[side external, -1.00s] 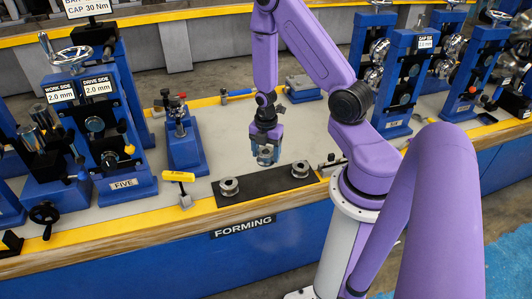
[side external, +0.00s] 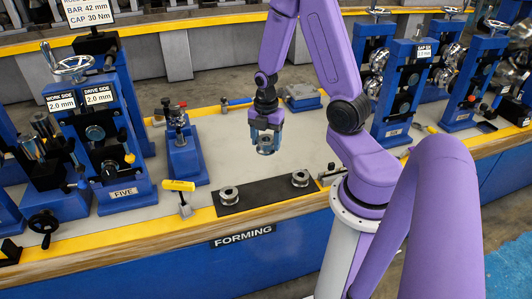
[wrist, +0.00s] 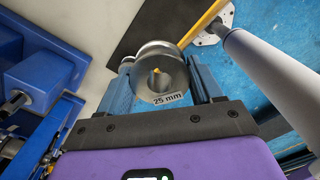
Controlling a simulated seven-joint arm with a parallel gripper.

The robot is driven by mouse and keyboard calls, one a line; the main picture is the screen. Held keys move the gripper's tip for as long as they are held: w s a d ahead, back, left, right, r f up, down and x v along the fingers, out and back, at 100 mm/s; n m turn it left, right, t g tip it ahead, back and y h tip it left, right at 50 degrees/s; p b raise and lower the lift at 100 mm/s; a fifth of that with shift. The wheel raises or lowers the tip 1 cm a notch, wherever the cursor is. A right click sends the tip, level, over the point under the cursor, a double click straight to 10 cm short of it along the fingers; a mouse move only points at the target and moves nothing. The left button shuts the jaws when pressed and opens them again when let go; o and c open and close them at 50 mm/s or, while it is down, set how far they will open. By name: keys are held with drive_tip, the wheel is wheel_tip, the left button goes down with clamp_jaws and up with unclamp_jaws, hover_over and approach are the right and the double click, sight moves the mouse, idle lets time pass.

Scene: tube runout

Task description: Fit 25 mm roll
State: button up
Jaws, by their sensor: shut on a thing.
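My gripper (side external: 266,138) is shut on a metal roll and holds it in the air above the grey bench top, behind the black mat. In the wrist view the roll (wrist: 174,83) sits between the blue fingers, with a "25 mm" label on its edge and a hole through its middle. The blue stand marked FIVE (side external: 113,135) is at the left, with signs reading 2.0 mm for work side and drive side. Its roll shafts are small and partly hidden.
Two more rolls stand on the black mat (side external: 265,193), a left one (side external: 229,195) and a right one (side external: 301,178). A yellow-handled tool (side external: 180,188) is left of the mat. A smaller blue stand (side external: 183,148) stands between FIVE and my gripper. More blue stands (side external: 403,90) are at right.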

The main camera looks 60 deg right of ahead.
wheel_tip(320, 180, up, 14)
drive_tip(key=m, duration=1.2)
hover_over(179, 133)
drive_tip(key=shift+w+d+f, duration=0.15)
drive_tip(key=shift+w+f, duration=0.05)
drive_tip(key=shift+f, duration=1.05)
drive_tip(key=shift+w+d+f, duration=0.1)
drive_tip(key=shift+w+f, duration=0.05)
drive_tip(key=shift+f, duration=1.1)
drive_tip(key=shift+f, duration=2.9)
drive_tip(key=shift+f, duration=0.2)
drive_tip(key=shift+f, duration=2.9)
drive_tip(key=o, duration=1.7)
